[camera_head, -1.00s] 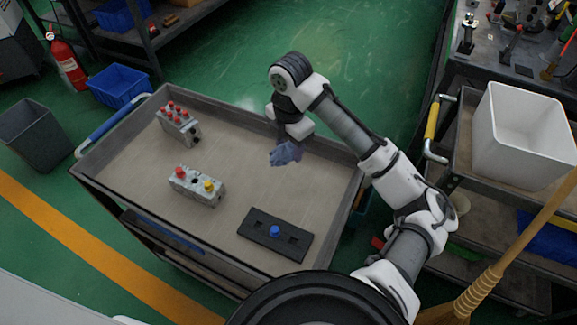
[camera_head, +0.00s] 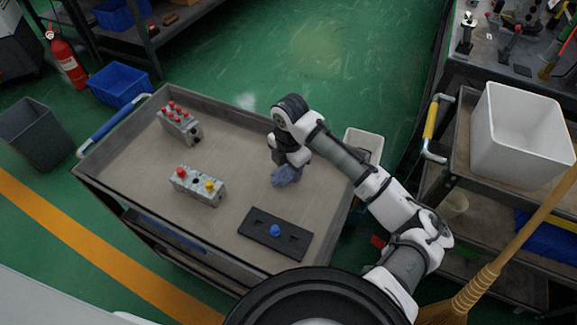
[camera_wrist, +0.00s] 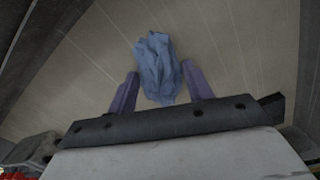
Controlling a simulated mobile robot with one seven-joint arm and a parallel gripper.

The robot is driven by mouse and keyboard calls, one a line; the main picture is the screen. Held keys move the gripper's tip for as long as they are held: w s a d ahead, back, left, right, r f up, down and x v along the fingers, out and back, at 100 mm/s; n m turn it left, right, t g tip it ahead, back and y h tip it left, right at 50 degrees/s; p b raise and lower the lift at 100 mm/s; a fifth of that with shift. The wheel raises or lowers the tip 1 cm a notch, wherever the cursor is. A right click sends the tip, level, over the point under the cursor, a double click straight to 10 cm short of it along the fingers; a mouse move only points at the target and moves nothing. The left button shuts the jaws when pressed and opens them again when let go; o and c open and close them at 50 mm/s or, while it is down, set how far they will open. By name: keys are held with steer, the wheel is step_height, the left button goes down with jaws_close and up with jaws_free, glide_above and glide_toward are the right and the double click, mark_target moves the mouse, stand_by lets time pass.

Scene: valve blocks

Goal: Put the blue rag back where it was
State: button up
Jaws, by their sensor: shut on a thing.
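The blue rag (camera_head: 286,176) is bunched up under my gripper (camera_head: 281,163), over the right part of the cart's grey top (camera_head: 150,160). In the wrist view the rag (camera_wrist: 156,68) sits between the two purple fingers of my gripper (camera_wrist: 159,85), which are shut on it. Whether the rag touches the cart top is hard to tell. The black plate (camera_head: 262,243) with a blue knob (camera_head: 275,231) lies nearer to me on the same top.
A white bin (camera_head: 364,145) stands beyond the right edge. A white crate (camera_head: 522,135) is on the right cart. The cart's middle is clear.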

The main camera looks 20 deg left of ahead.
mark_target(289, 168)
steer(key=o, duration=0.9)
steer(key=shift+f, duration=0.15)
step_height(289, 168, up, 12)
steer(key=shift+s+d+r+b, duration=0.1)
steer(key=shift+r+b, duration=0.1)
steer(key=shift+b, duration=0.6)
